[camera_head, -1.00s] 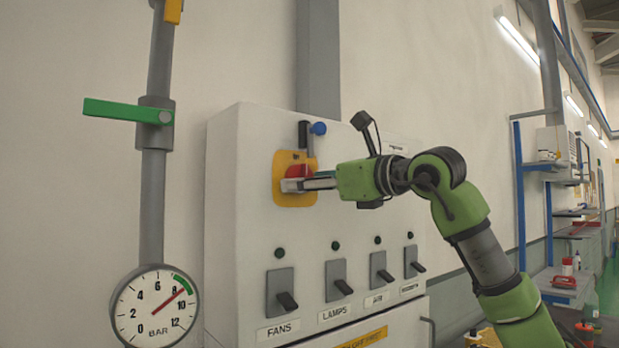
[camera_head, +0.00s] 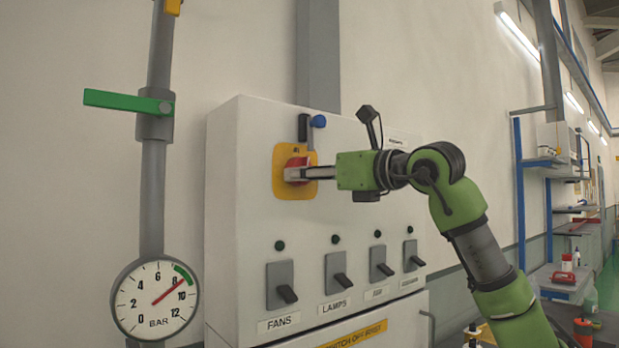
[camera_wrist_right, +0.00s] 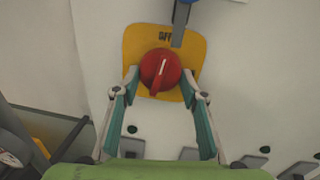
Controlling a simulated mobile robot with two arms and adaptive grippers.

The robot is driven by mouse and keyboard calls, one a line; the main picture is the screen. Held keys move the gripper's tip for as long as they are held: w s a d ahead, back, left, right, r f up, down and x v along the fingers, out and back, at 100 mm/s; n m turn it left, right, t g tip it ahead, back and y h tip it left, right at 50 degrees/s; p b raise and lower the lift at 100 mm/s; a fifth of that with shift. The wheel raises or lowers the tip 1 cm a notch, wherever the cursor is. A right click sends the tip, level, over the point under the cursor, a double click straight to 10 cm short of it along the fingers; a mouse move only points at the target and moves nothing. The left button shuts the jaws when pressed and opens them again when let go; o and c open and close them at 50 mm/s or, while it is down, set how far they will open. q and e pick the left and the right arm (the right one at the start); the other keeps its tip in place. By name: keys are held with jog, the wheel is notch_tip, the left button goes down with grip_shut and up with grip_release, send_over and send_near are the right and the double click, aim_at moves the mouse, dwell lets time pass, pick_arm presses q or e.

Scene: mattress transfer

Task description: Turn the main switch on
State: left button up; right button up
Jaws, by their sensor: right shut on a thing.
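The main switch is a red rotary knob (camera_head: 297,162) on a yellow plate (camera_head: 281,183), high on the grey-white control cabinet (camera_head: 238,200). In the right wrist view the red knob (camera_wrist_right: 159,66) shows a white mark that points up towards the lettering on the plate (camera_wrist_right: 137,42), which seems to read OFF. My right gripper (camera_head: 296,174) is at the knob, shut on it. In the right wrist view its two fingertips (camera_wrist_right: 160,80) lie on either side of the knob. In the head view the fingers hide part of it. My left gripper is not in view.
A blue-ended lever (camera_head: 318,122) sits just above the plate. Several toggle switches, including FANS (camera_head: 280,284) and LAMPS (camera_head: 337,275), line the cabinet below. A pipe with a green valve handle (camera_head: 122,102) and a pressure gauge (camera_head: 155,302) stands left. Shelves (camera_head: 550,280) stand right.

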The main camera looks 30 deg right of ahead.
jog(key=shift+a+r+m+t+h+b, duration=0.2)
jog(key=shift+m+b, duration=0.65)
jog(key=shift+m, duration=2)
jog(key=shift+a+f+m+t+h+b, duration=0.2)
jog(key=shift+m+b, duration=0.7)
jog(key=shift+m, duration=1.9)
jog(key=shift+r+m+t+h+b, duration=0.3)
jog(key=shift+m+b, duration=0.55)
jog(key=shift+m, duration=2)
jog(key=shift+f+m, duration=0.15)
jog(key=shift+m, duration=0.15)
jog(key=o, duration=1.1)
jog(key=s, duration=0.4)
jog(key=s+f, duration=0.1)
jog(key=s, duration=0.3)
jog(key=s+d, duration=0.1)
jog(key=s, duration=0.3)
jog(key=shift+f, duration=0.2)
